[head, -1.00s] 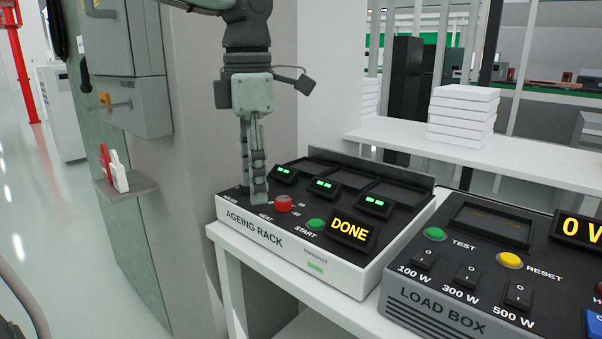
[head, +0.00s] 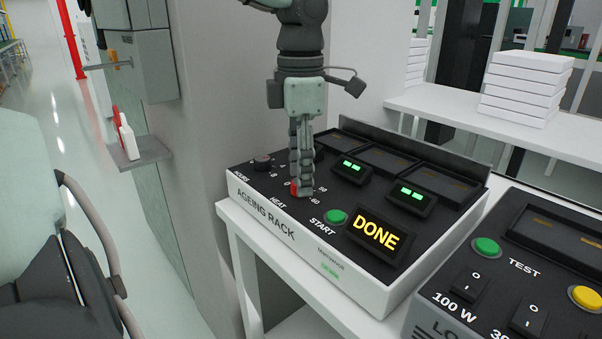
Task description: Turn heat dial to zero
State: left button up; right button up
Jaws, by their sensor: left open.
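The ageing rack (head: 300,245) stands on a white bench, with a black sloped panel and a screen reading DONE. Its red heat dial (head: 294,189) sits above the word HEAT and is mostly hidden behind my left gripper. My left gripper (head: 302,190) points down at the dial, with its fingertips low near the panel. It is open, but the fingers overlap in this view. I cannot tell whether they touch the dial or straddle it. The dial's pointer is hidden. My right gripper is not in view.
A dark hours dial (head: 263,162) is left of the gripper, and the green start button (head: 336,216) is to its right. The load box (head: 515,270) stands at the right. White boxes (head: 522,88) are stacked on a shelf behind. A wall rises behind the rack's left side.

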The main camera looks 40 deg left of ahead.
pick_arm(q)
jog(key=shift+f, duration=0.45)
jog(key=shift+c, duration=0.6)
grip_shut()
